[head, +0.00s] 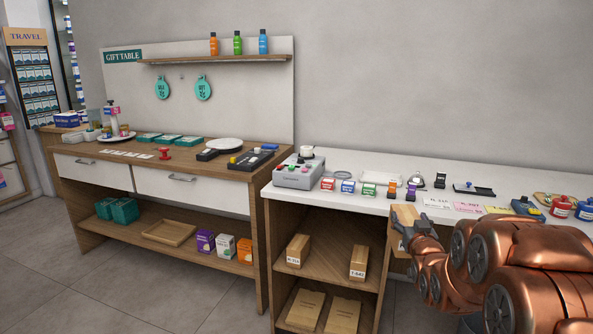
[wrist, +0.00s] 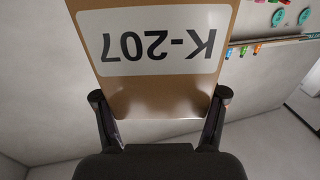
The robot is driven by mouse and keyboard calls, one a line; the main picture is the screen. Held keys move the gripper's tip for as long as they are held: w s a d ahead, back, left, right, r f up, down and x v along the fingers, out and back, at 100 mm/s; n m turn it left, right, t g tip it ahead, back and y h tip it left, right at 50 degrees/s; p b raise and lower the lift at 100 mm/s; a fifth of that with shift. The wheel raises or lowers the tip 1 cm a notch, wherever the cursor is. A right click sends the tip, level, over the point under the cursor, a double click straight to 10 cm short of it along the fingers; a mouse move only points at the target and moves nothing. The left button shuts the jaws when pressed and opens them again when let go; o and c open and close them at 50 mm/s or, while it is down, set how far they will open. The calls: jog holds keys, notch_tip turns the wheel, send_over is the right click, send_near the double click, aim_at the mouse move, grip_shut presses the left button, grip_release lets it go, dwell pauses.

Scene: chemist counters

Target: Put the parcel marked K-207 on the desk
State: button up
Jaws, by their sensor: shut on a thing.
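The parcel (wrist: 160,90) is a brown box with a white label reading K-207, upside down in the wrist view. My gripper (wrist: 160,105) is shut on it, with one finger on each side. In the head view the parcel (head: 405,214) shows as a small tan box at the end of my copper arm, just in front of the white counter's front edge. My gripper (head: 412,232) is partly hidden there by the arm. The white-topped counter (head: 350,199) stands at the right; whether it is the desk I cannot tell.
Small coloured boxes, cards and a grey device (head: 298,173) stand on the white counter. Parcels (head: 298,250) lie on the shelves below. The wooden gift table (head: 230,160) at left holds a plate, boxes and bottles. The grey floor in front is clear.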

jog(key=w+a+n+y, duration=0.15)
jog(key=w+a, duration=0.25)
jog(key=a, duration=0.9)
notch_tip(320, 180, up, 14)
jog(key=p, duration=1.5)
jog(key=shift+d, duration=0.3)
jog(key=shift+s, duration=0.1)
